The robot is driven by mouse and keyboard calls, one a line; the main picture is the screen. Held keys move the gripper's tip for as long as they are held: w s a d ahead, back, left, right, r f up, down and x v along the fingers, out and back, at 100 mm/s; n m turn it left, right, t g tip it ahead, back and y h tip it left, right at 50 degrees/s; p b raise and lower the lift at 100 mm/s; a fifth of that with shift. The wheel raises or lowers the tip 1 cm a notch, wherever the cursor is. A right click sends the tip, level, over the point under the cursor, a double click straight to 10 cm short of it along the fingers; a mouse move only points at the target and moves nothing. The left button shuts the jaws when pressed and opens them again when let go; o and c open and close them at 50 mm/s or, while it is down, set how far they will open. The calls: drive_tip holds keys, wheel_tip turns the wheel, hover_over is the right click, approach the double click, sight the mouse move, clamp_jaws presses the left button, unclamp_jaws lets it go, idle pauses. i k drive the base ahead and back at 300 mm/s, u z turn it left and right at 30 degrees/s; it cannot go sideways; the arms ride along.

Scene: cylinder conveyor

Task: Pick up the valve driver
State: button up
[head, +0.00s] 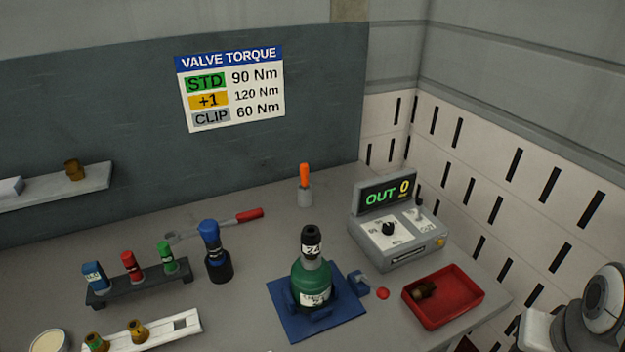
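An upright tool with a blue top and a dark lower body (214,252) stands on the bench, left of the middle; it looks like the valve driver, though no label on it can be read. A green cylinder (312,283) with a black valve (311,241) marked "24" on top stands in a blue clamp base (275,290), to the right of the tool. My gripper is not in view. Only part of my arm shows at the lower right edge.
A rack (130,292) with blue, red and green pieces stands left. A red-handled wrench (215,225) lies behind the tool. A torque sign (230,88) hangs behind.

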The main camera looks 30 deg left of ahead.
sight(209, 229)
drive_tip(key=u, duration=1.95)
drive_tip(key=k, duration=1.25)
drive_tip(key=u, duration=0.45)
drive_tip(key=i, duration=1.75)
drive_tip(key=z, duration=0.65)
